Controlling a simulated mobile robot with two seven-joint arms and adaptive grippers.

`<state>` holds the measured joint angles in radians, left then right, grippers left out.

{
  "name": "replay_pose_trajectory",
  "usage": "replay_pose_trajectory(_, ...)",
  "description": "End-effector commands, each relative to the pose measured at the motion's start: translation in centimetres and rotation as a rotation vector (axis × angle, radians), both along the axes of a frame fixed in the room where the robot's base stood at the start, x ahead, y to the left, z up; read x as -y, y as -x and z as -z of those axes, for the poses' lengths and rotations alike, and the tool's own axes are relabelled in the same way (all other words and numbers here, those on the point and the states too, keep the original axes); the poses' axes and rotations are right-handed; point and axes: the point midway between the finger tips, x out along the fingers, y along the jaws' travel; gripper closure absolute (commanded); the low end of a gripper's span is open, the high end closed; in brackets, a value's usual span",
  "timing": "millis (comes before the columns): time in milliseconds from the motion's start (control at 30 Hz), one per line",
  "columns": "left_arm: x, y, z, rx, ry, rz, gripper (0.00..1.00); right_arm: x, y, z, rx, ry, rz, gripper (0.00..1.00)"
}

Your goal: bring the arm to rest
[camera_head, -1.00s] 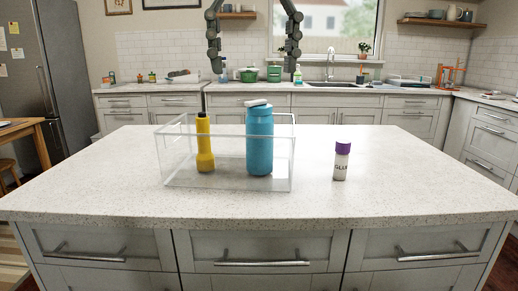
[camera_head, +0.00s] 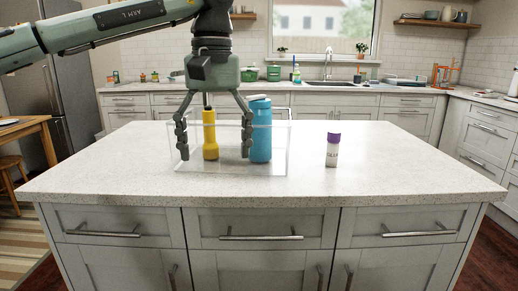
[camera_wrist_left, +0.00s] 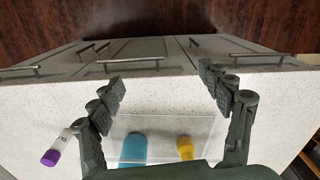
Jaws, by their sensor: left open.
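My left gripper (camera_head: 215,155) hangs with its fingers spread and nothing between them. In the head view its fingers overlap a clear open box (camera_head: 278,165); in the wrist view the fingertips (camera_wrist_left: 162,80) are over the counter's front side, apart from the box. My right gripper is not in view.
A white glue stick with a purple cap (camera_head: 333,150) stands on the counter (camera_head: 420,165) right of the box. The counter is otherwise bare on both sides. Drawers (camera_head: 260,228) line its front. A sink counter (camera_head: 330,88) runs along the back wall.

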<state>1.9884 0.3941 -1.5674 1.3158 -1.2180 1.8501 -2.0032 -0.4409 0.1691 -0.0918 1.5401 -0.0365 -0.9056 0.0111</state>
Motion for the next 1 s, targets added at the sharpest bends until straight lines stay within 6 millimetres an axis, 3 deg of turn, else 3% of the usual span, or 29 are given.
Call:
replay_pose_trajectory(567,-4.6,0.6,10.8,-0.002,-0.001,0.05,0.22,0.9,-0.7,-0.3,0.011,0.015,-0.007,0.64)
replay_pose_trajectory(1000,-7.8,3.2,18.7,0.006,0.004,0.101,0.22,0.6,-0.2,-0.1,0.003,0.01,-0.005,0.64)
